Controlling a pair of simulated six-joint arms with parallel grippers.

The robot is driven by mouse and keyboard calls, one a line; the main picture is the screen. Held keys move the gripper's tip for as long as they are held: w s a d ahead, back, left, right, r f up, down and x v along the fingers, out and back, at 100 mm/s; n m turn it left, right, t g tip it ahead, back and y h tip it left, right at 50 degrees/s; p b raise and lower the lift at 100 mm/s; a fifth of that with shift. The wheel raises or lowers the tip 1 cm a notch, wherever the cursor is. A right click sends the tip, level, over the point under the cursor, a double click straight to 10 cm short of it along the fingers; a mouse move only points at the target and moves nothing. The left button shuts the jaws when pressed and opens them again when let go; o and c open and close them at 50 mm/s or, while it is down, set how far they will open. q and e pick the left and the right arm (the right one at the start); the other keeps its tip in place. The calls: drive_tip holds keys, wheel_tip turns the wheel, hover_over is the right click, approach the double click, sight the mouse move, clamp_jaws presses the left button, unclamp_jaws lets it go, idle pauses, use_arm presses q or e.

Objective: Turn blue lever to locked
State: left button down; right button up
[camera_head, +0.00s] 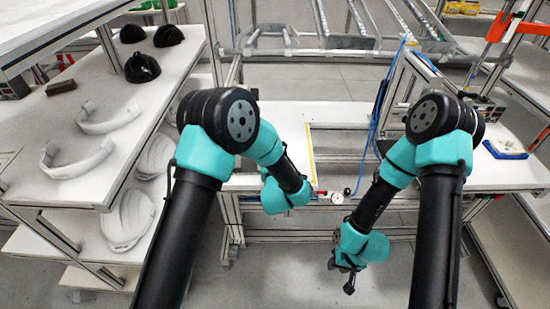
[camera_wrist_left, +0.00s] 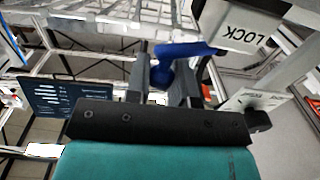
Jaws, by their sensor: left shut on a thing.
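The blue lever (camera_wrist_left: 172,68) shows in the left wrist view, bent, with one end between my left gripper's fingers. Its other end runs right, to just below a white plate (camera_wrist_left: 240,25) marked "LOCK". My left gripper (camera_wrist_left: 167,82) is shut on the lever. In the head view its fingers are hidden behind my left arm, over the table's near edge. I cannot make out the lever in the head view. My right gripper (camera_head: 343,275) hangs low in front of the table, away from the lever; its finger opening is too small to judge.
A white table (camera_head: 270,110) stands ahead, with a round dial (camera_head: 337,198) at its front edge. The left shelf (camera_head: 60,190) holds black helmet shells (camera_head: 143,67) and white curved parts (camera_head: 75,160). A blue tray (camera_head: 505,150) lies at right. A dark panel (camera_wrist_left: 55,98) shows in the wrist view.

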use_arm(q)
drive_tip(key=c, duration=1)
unclamp_jaws()
drive_tip(key=shift+c, duration=0.2)
drive_tip(key=s, duration=1.7)
drive_tip(key=shift+s+a, duration=0.15)
drive_tip(key=shift+s, duration=0.05)
